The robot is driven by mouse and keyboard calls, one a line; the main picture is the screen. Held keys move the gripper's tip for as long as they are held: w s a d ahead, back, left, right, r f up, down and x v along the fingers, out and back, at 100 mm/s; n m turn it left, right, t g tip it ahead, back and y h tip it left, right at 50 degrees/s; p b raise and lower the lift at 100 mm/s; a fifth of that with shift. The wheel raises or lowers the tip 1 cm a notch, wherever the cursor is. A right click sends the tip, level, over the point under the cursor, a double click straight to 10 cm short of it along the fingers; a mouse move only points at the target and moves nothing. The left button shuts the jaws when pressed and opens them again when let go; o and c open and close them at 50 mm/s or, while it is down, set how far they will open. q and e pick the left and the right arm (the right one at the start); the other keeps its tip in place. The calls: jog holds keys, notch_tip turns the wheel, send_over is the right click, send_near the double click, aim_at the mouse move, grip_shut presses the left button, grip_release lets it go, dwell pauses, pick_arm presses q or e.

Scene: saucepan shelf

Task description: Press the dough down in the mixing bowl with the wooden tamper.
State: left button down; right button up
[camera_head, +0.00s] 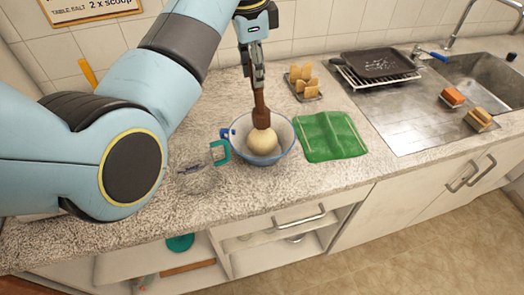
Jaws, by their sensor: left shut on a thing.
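The mixing bowl (285,147) is clear with a blue tint and a blue handle, and it stands on the counter. The pale, round dough (262,142) sits inside it. My left gripper (258,84) is above the bowl, shut on the brown wooden tamper (261,112), which points down. The tamper's lower end is at the top of the dough; it appears to touch it, but I cannot tell how hard it presses. My right gripper is out of view.
A clear measuring jug (197,178) with a teal handle stands left of the bowl. A green cloth (330,137) lies close on the right. A toast rack (304,83) is behind, and a drying rack with a dark tray (378,64) stands near the sink (490,80).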

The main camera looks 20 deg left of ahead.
pick_arm(q)
jog(key=shift+f, duration=1.05)
jog(key=shift+r, duration=1.05)
